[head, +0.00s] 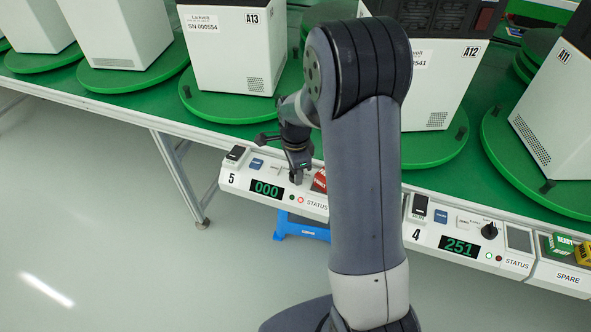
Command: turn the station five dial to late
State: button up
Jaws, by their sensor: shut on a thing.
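The station five panel (225,178) is on the near edge of the green table, marked 5. Its display (267,190) reads 000, and a red status light (300,200) is lit. My gripper (298,176) points down onto this panel, right of the blue button (257,163). It is shut at the spot where the dial sits, matching the dial's place on station four. The gripper hides the dial, so I cannot read its pointer or the labels around it.
Station four (410,236) is to the right, with a black dial (489,230) and display 251. A red block (320,180) is just right of my gripper. White machines (235,50) stand on green turntables behind. A blue stool (290,228) is below.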

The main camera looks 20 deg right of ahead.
jog(key=shift+m, duration=1.8)
jog(key=o, duration=1)
jog(key=shift+r, duration=0.1)
notch_tip(320, 180, up, 11)
jog(key=shift+f+p, duration=0.2)
jog(key=shift+p, duration=0.25)
